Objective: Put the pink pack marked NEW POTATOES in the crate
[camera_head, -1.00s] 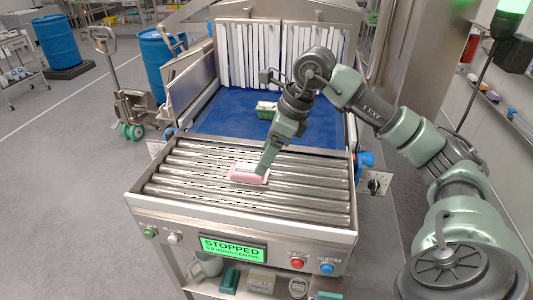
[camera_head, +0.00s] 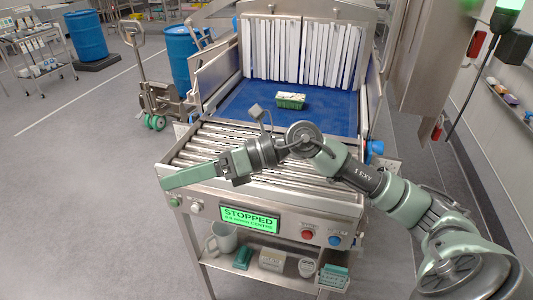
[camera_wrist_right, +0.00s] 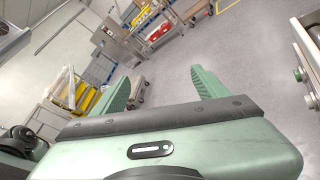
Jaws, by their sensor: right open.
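My right gripper (camera_head: 166,182) reaches to the left over the front left corner of the roller table (camera_head: 290,196) in the head view. In the right wrist view its two green fingers (camera_wrist_right: 160,88) are spread apart with nothing between them, and grey floor shows beyond. The pink pack does not show in either current view; I cannot tell whether it is hidden or outside the picture. I cannot make out the crate in either view. My left gripper is not in view.
A green punnet (camera_head: 290,101) stands on the blue belt (camera_head: 245,100) before white strip curtains (camera_head: 300,55). The display (camera_head: 250,218) reads STOPPED. A mug (camera_head: 222,238) and small items sit on the shelf below. A pallet truck (camera_head: 155,90) stands left, with open floor in front.

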